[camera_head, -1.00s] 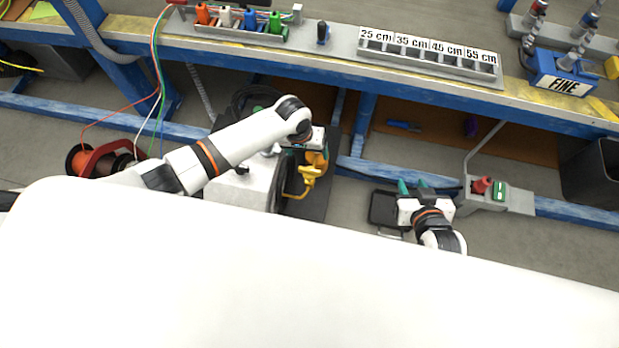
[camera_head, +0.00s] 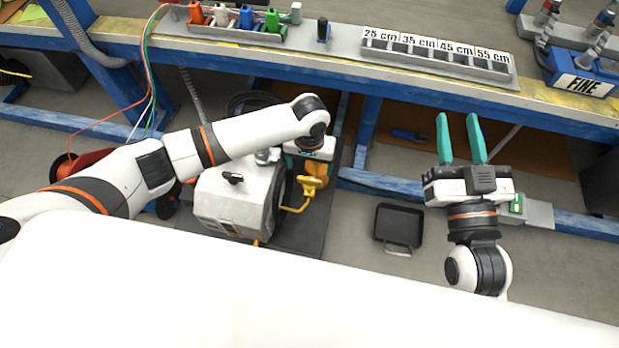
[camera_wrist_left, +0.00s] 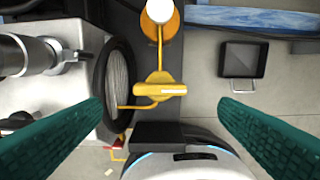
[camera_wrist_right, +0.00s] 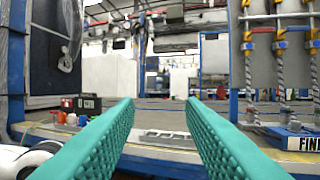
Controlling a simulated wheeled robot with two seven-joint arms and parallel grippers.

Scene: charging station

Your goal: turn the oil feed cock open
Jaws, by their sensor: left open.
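A yellow cock (camera_wrist_left: 160,90) with a short flat crossbar handle sits on a thin yellow pipe beside the machine. The bar lies crosswise in the left wrist view, below an orange cup with a pale cap (camera_wrist_left: 160,12). The cock also shows in the head view (camera_head: 311,186). My left gripper (camera_wrist_left: 160,104) points down above it, open, with its green fingers apart on either side of the cock in the picture; no contact is visible. In the head view its fingers are mostly hidden. My right gripper (camera_head: 459,120) is open and empty, raised in front of the bench at right.
The white machine (camera_head: 235,200) with a black-rimmed wheel (camera_wrist_left: 118,85) stands left of the cock. A small red lever (camera_wrist_left: 118,144) shows low in the left wrist view. A black tray (camera_head: 398,225) lies on the floor at right. The blue-framed bench (camera_head: 340,75) runs behind.

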